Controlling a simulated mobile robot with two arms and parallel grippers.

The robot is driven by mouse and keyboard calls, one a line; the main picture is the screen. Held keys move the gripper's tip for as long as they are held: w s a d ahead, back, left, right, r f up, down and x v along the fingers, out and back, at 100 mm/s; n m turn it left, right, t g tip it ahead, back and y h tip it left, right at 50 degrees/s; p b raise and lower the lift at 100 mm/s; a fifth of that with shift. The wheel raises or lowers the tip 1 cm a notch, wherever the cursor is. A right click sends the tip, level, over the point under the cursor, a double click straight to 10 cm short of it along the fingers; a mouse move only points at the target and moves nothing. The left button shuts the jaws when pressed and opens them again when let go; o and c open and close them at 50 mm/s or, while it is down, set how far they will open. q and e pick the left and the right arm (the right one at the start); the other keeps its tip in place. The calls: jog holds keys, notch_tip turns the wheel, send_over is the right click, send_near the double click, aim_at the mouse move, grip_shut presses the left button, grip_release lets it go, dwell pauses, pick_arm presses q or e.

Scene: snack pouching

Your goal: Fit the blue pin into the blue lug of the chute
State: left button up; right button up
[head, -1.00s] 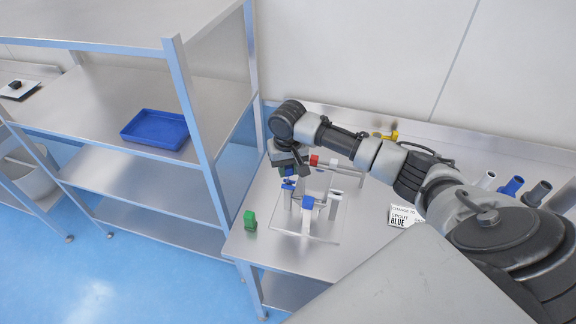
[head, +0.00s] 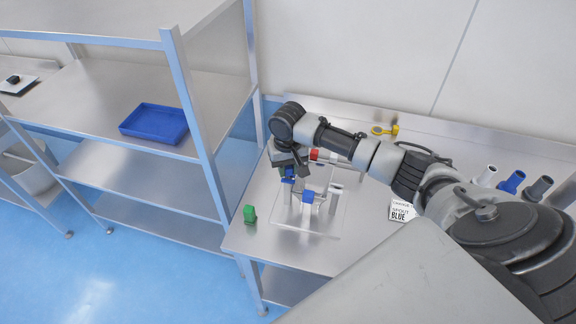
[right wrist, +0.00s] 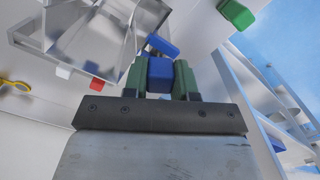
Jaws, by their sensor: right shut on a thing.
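My right gripper (head: 288,172) points down at the left side of the clear chute stand on the table. It is shut on the blue pin (right wrist: 159,74), whose block shows between the green-edged fingers in the right wrist view. A second blue piece (right wrist: 162,45) shows just beyond the fingertips, beside the clear chute (right wrist: 92,35); it may be the lug. In the head view a blue block (head: 308,196) sits on the front of the chute fixture. The pin's lower end is hidden, so I cannot tell whether it is inside the lug. My left gripper is out of view.
A green block (head: 250,214) stands near the table's left edge. A red piece (head: 314,155) is behind the gripper, and a yellow part (head: 386,130) lies at the back. A card (head: 402,212) and several spouts (head: 512,182) are to the right. A blue tray (head: 154,124) sits on the shelf.

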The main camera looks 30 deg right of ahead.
jog(key=shift+f+b, duration=0.3)
jog(key=shift+f, duration=0.5)
jog(key=o, duration=1)
jog(key=shift+r, duration=0.1)
notch_tip(320, 180, up, 11)
jog(key=b, duration=0.2)
jog(key=shift+b, duration=0.35)
jog(key=shift+f, duration=0.25)
